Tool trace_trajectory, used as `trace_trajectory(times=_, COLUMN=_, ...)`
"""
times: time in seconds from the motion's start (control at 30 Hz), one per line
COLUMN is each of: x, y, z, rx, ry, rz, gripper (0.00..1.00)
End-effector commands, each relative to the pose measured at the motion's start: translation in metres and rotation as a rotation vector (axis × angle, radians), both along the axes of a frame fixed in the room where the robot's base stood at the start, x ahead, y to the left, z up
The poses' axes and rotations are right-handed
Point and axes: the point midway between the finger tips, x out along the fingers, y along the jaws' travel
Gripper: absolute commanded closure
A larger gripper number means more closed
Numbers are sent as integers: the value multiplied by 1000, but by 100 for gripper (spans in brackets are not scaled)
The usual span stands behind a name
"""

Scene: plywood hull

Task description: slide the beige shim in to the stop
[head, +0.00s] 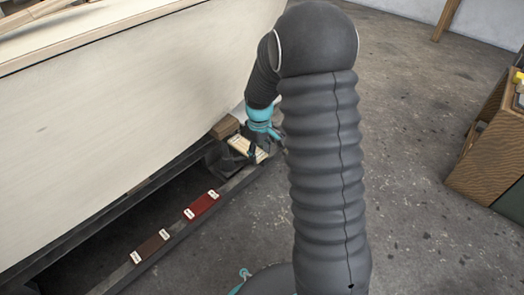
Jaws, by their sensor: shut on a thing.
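The beige shim (241,146) is small in the head view, low beside the pale plywood hull (130,120) at the far end of a dark rail. My gripper (258,152) reaches down to it from above and is shut on it. The dark fingers and my arm hide part of the shim. The shim lies close to a brown wooden block (225,128) under the hull's edge. I cannot tell whether the two touch, and no stop can be made out.
A red block (202,206) and a dark brown block (151,246), each with white end labels, lie along the dark rail (180,231). A wooden cabinet (490,145) stands at the right. The concrete floor between is clear.

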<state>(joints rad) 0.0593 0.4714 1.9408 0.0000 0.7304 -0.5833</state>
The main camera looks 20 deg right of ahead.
Motion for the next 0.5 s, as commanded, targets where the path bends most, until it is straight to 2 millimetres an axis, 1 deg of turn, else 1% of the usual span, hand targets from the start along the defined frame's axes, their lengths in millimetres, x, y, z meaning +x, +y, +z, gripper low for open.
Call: trace_trajectory(times=0.5, x=4, y=3, z=-1, rx=0, ry=-1, rz=1, gripper=81)
